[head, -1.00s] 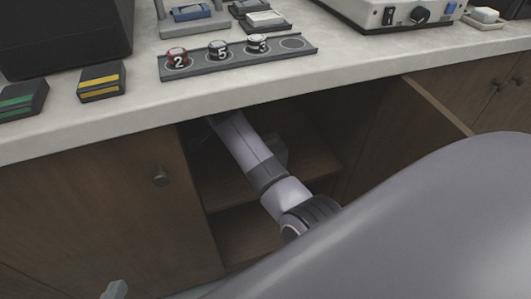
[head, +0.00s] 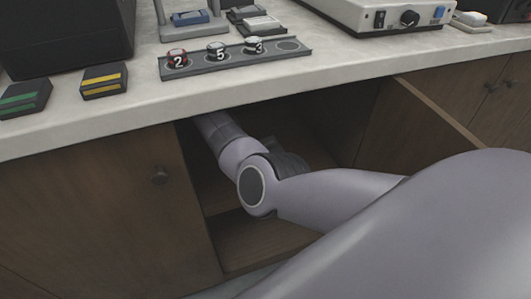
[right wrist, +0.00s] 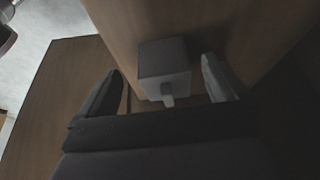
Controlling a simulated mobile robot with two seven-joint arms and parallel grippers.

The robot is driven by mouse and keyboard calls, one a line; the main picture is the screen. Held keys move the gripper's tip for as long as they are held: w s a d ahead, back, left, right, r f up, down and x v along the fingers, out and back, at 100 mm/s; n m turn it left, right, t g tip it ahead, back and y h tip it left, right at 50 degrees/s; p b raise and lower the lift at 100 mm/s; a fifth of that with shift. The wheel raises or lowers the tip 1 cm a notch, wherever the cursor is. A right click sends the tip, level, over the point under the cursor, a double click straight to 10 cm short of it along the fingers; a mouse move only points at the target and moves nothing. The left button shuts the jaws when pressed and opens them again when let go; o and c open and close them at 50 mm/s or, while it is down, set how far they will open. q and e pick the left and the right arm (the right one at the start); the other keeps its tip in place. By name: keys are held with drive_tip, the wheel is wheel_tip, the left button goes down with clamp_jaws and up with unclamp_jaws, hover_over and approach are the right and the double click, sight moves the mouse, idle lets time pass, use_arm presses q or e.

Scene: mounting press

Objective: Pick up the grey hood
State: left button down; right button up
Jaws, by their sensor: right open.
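The grey hood (right wrist: 165,68) shows in the right wrist view as a small boxy grey thing with a short tab on its near side. It is inside the cabinet, close to a wooden panel. My right gripper (right wrist: 161,66) is open, with one finger on each side of the hood. I see gaps between the fingers and the hood, and no grip on it. In the head view my right arm reaches into the open cabinet under the counter, and its gripper and the hood are hidden there. My left gripper is not in view.
The counter edge (head: 90,136) overhangs the cabinet opening. An open wooden door (head: 419,128) stands to the right and a closed door (head: 110,210) to the left. A rack (head: 235,64) with numbered pucks sits on the counter. A lower shelf (head: 262,238) shows below my arm.

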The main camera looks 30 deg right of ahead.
sight(264, 142)
drive_tip(key=d, duration=0.3)
drive_tip(key=s+d, duration=0.1)
drive_tip(key=d, duration=0.1)
drive_tip(key=shift+d, duration=0.15)
drive_tip(key=d, duration=0.2)
drive_tip(key=shift+s+d+f, duration=0.1)
drive_tip(key=shift+s+d, duration=0.1)
drive_tip(key=shift+d, duration=0.1)
drive_tip(key=b+x, duration=0.2)
drive_tip(key=x, duration=0.1)
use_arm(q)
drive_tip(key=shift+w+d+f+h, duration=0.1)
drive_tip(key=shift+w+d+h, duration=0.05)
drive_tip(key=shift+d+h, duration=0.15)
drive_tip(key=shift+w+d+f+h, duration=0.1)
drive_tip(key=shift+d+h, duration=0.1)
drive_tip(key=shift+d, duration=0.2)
use_arm(e)
drive_tip(key=c, duration=0.8)
